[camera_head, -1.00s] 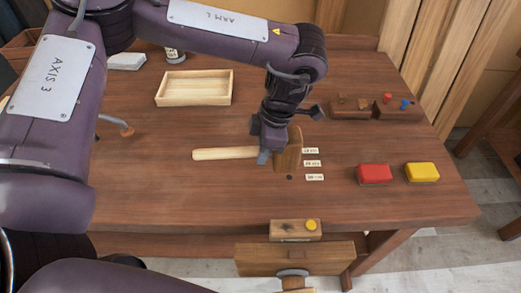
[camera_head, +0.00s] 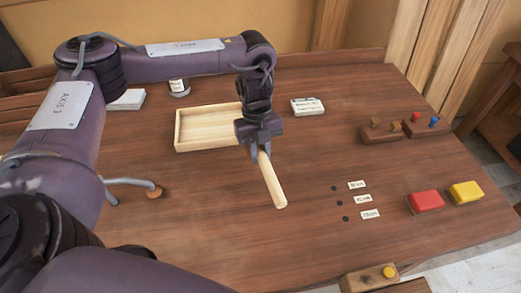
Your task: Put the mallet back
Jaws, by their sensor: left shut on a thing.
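My left gripper (camera_head: 260,146) is shut on the mallet and points down over the middle of the bench. The mallet's pale round handle (camera_head: 273,183) sticks out from the fingers towards the front of the bench. Its head is hidden behind the gripper. I cannot tell whether the mallet touches the bench top. A pale, shallow wooden tray (camera_head: 190,147) stands just left of and behind the gripper, partly covered by it. My right gripper does not show.
Red (camera_head: 425,202) and yellow (camera_head: 466,192) blocks lie at the right. White labels (camera_head: 362,199) lie beside dark holes in the bench. Wooden blocks with coloured pegs (camera_head: 421,127) stand at the back right. The front middle is clear.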

